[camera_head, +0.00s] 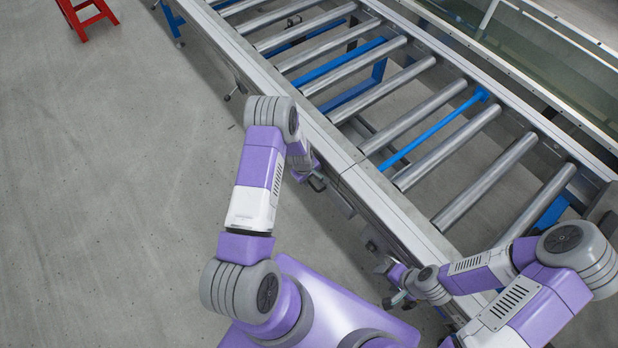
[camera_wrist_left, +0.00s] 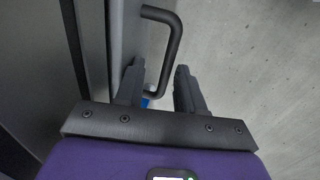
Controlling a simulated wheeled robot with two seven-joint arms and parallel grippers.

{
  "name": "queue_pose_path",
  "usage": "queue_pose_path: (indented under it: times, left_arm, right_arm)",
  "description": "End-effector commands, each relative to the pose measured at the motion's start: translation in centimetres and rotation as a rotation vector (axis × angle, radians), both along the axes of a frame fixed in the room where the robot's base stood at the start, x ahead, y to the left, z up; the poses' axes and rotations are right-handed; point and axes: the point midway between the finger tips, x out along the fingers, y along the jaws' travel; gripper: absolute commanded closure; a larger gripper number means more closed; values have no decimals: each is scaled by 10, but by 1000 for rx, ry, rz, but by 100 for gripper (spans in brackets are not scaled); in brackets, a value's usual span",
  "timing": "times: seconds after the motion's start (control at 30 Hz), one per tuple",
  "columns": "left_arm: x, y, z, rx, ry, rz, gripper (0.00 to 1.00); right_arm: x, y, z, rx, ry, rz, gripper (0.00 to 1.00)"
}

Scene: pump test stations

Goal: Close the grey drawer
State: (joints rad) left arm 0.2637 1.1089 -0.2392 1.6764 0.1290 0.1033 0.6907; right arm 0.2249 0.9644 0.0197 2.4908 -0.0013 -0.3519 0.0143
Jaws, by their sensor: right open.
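The grey drawer shows in the left wrist view as a grey front panel (camera_wrist_left: 126,35) with a black bar handle (camera_wrist_left: 175,45). My left gripper (camera_wrist_left: 159,74) is open, with one finger on each side of the lower part of the handle. I cannot tell whether the fingers touch it. In the head view my left gripper (camera_head: 314,180) is at the near side of the roller conveyor, partly hidden by its own wrist. How far the drawer stands out is unclear. My right gripper (camera_head: 396,296) is open and empty beside the conveyor's side, lower right.
The roller conveyor (camera_head: 358,178) with its metal side rail runs diagonally across the head view, close to both arms. A glass-walled tank (camera_head: 540,60) stands behind it. A red stand (camera_head: 88,14) is at the top left. The grey floor (camera_head: 110,190) on the left is clear.

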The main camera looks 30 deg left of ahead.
Motion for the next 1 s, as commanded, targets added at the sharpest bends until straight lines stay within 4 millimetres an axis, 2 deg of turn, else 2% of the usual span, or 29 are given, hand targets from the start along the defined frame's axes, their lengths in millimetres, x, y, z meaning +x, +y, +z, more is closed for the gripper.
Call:
queue_pose_path:
  times: [0.27,0.53,0.7,1.0]
  left_arm:
    - [-2,1,6,0,4,0,62]
    - [-9,3,51,-1,1,1,62]
    - [-12,5,70,0,1,0,62]
    - [-14,5,74,0,2,-1,62]
  right_arm:
    - [0,0,3,0,0,0,32]
    - [0,0,22,0,0,0,32]
    - [0,0,29,0,0,0,32]
    - [0,0,30,0,0,0,32]
